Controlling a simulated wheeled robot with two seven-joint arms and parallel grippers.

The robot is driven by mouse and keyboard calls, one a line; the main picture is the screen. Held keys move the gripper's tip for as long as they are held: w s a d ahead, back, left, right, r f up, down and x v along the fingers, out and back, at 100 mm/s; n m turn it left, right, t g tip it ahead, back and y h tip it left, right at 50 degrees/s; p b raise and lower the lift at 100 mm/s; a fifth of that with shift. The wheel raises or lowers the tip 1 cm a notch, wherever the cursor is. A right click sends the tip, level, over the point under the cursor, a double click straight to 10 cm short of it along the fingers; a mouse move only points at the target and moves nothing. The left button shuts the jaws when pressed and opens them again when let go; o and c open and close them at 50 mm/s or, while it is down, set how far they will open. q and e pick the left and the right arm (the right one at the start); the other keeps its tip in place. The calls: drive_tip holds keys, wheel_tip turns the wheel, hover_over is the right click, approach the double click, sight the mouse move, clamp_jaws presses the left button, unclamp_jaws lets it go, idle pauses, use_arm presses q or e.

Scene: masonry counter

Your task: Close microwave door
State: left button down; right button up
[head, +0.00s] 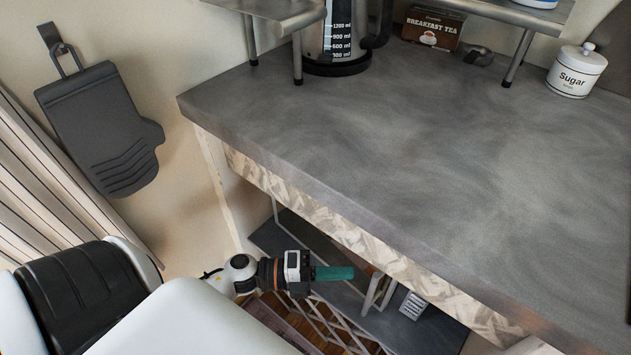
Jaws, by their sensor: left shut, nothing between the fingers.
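No microwave and no microwave door show in the head view. My left gripper (343,273) has teal fingers, which are shut with nothing between them. It points to the right, in front of the counter and lower than its top in the picture. Part of its wrist and arm shows at the lower left. My right gripper is not in view.
A grey countertop (420,140) fills the right side, mostly clear. At its back stand a kettle (342,35), a breakfast tea box (432,28) and a sugar jar (576,72). A dark oven mitt (100,125) hangs on the wall. Shelving (415,330) shows beneath the counter.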

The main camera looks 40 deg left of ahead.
use_arm(q)
drive_tip(key=w, duration=0.1)
drive_tip(key=w+d, duration=0.1)
drive_tip(key=w, duration=0.1)
drive_tip(key=w+d, duration=0.1)
drive_tip(key=w, duration=0.1)
drive_tip(key=shift+w, duration=0.1)
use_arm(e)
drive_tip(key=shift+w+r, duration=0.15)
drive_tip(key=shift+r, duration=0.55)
use_arm(q)
drive_tip(key=w+t, duration=0.1)
drive_tip(key=w+n+y, duration=0.1)
drive_tip(key=w, duration=0.1)
drive_tip(key=shift+w+d+r+t+p, duration=0.1)
drive_tip(key=shift+w+r+t+p, duration=0.1)
drive_tip(key=shift+t+p, duration=0.15)
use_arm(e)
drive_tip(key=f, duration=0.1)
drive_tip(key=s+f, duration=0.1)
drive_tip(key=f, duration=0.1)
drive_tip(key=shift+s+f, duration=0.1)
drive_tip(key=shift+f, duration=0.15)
